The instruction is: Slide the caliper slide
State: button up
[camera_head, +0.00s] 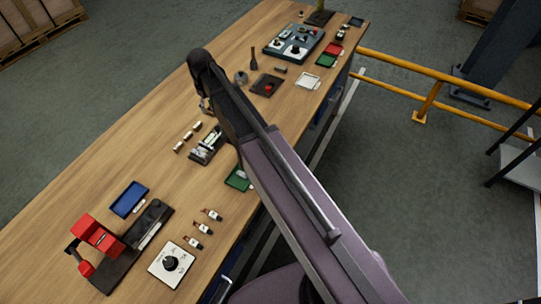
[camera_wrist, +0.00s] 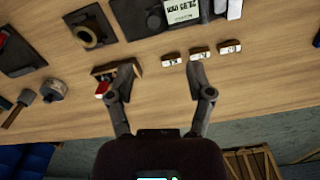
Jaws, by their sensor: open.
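A dark tray (camera_head: 207,145) lies on the bench beside my arm. In the wrist view this tray (camera_wrist: 150,18) is cut by the top edge and carries a pale display (camera_wrist: 181,10) with upside-down digits, and a round knob. It looks like the caliper station, but I cannot make out the slide. My gripper (camera_wrist: 162,70) is open and empty above the wood, its fingers wide apart. Its left finger overlaps a small brown holder (camera_wrist: 132,67) in the picture; contact cannot be told. In the head view my arm hides most of the gripper.
A dark plate with a ring (camera_wrist: 92,32) lies to the left. A red and black tool (camera_head: 97,236) and a blue tray (camera_head: 129,199) occupy the near bench.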

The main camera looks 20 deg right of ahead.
jog(key=s+d+f+m+b, duration=0.2)
jog(key=s+d+f+b, duration=0.1)
jog(key=s+d+b, duration=0.1)
jog(key=s+d+f+m+b, duration=0.2)
jog(key=s+d+f+b, duration=0.2)
jog(key=s+d, duration=0.2)
jog(key=s+d+f+m+b, duration=0.1)
jog(key=s+d+f+b, duration=0.3)
jog(key=s, duration=0.5)
jog(key=shift+d+f+m, duration=0.15)
jog(key=shift+d+m, duration=0.25)
jog(key=shift+d, duration=0.25)
jog(key=shift+s+d+f+m+b, duration=0.15)
jog(key=shift+s+d+f+b, duration=0.1)
jog(key=shift+s, duration=0.15)
jog(key=shift+s+d+f+m+b, duration=0.1)
jog(key=shift+s+d+f+m, duration=0.1)
jog(key=shift+s, duration=0.15)
jog(key=shift+w, duration=0.1)
jog(key=w+a+r+n+p, duration=0.3)
jog(key=w+a+r+p, duration=0.4)
jog(key=w, duration=0.3)
jog(key=w+a+r+n+p, duration=0.3)
jog(key=w+a+r+p, duration=0.3)
jog(key=w, duration=0.5)
jog(key=a+r, duration=0.1)
jog(key=a, duration=0.1)
jog(key=shift+a+n+p, duration=0.3)
jog(key=shift+n+p, duration=0.05)
jog(key=shift+p, duration=0.05)
